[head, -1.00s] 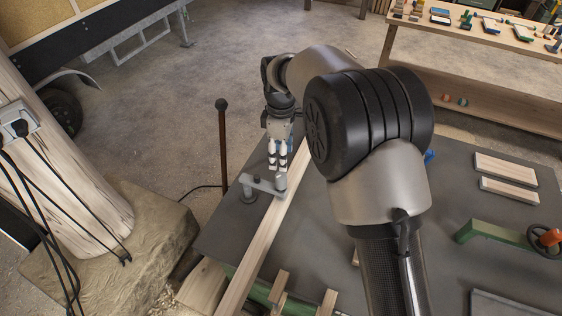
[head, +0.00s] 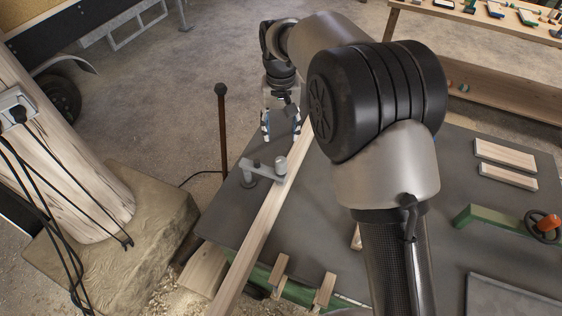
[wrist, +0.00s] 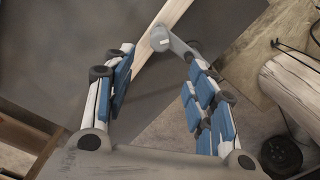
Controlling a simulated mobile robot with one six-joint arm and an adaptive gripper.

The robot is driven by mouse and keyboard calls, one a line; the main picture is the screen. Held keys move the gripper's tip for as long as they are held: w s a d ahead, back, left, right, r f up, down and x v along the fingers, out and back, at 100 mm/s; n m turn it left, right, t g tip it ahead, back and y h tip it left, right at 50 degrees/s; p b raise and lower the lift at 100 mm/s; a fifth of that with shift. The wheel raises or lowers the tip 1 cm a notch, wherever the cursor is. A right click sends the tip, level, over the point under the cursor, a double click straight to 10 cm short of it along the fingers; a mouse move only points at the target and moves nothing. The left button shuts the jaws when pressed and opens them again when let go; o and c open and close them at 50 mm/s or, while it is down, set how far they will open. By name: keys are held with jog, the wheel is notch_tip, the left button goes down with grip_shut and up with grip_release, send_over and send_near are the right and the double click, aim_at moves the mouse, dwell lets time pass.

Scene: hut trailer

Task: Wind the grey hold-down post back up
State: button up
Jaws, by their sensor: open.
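The grey hold-down post (head: 281,167) stands as a short cylinder at the right end of a flat grey arm (head: 263,171), above a long pale plank (head: 262,225) on the dark bench. The arm's left end sits on a round grey base. I cannot tell whether the post touches the plank. My gripper (head: 281,128) is open and empty, a little above and behind the post, apart from it. In the wrist view the post (wrist: 159,42) shows just beyond the spread blue-padded fingers (wrist: 158,62); its lower part is unclear there.
A thin brown rod with a dark knob (head: 222,125) stands upright left of my gripper. A tree-like wooden trunk (head: 70,170) with cables is further left. Pale boards (head: 505,150) and a green vise with a handwheel (head: 490,221) are at right. The bench's middle is partly hidden by my arm.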

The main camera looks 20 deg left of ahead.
aim_at(281, 160)
notch_tip(281, 160, down, 16)
jog(key=m+b, duration=0.3)
jog(key=m, duration=0.5)
jog(key=shift+r+m, duration=0.15)
jog(key=shift+m, duration=0.25)
jog(key=c, duration=1.1)
jog(key=shift+o, duration=0.2)
jog(key=shift+n, duration=0.3)
